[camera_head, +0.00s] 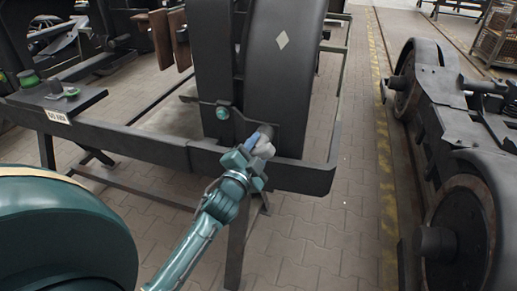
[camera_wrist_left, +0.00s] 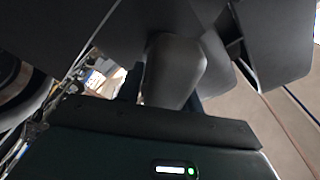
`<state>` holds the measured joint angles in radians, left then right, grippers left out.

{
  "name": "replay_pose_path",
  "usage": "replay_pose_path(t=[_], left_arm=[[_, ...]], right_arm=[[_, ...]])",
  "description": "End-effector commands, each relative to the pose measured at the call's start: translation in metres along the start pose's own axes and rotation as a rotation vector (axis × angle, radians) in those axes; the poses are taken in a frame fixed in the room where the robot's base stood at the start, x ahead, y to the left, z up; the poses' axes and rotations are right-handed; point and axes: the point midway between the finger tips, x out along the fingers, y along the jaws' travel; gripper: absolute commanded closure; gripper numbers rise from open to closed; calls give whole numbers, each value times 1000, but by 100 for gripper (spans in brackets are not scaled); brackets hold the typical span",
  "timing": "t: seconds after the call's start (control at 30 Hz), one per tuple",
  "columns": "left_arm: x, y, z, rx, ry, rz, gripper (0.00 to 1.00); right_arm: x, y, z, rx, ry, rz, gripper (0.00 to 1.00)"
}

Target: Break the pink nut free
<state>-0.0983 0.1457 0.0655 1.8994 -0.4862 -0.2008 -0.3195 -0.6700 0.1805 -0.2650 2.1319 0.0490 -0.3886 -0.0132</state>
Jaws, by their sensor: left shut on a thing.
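My left gripper (camera_head: 262,143) reaches in over the near rail of the dark stand, at the foot of the big dark upright part (camera_head: 282,80). In the left wrist view a smooth dark grey rounded part (camera_wrist_left: 175,70) sits close in front of the palm, and the gripper is shut on it. What this part belongs to is hidden. A small blue patch and a pale grey piece show at the gripper in the head view. I cannot make out a pink nut in either view. My right gripper is not in view.
The dark stand's rail (camera_head: 130,139) runs across below the upright part. A bogie with wheels (camera_head: 465,170) stands at the right. Paved floor (camera_head: 330,225) lies open between, with a yellow line (camera_head: 384,150).

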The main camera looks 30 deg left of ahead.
Motion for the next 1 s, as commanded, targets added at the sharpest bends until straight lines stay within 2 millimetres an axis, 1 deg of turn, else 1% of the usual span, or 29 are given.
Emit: replay_pose_path(t=[0.03, 0.07, 0.73, 0.87, 1.0], left_arm=[[0, -1, -1, 2, 3, -3, 100], [-1, -1, -2, 2, 3, -2, 100], [-52, -1, -8, 4, 2, -1, 100], [-58, -2, -9, 6, 2, -2, 100], [-60, -1, -9, 6, 3, -3, 100]], right_arm=[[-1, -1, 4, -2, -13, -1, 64], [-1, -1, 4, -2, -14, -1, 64], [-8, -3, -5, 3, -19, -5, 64], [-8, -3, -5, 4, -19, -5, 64], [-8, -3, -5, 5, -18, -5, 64]])
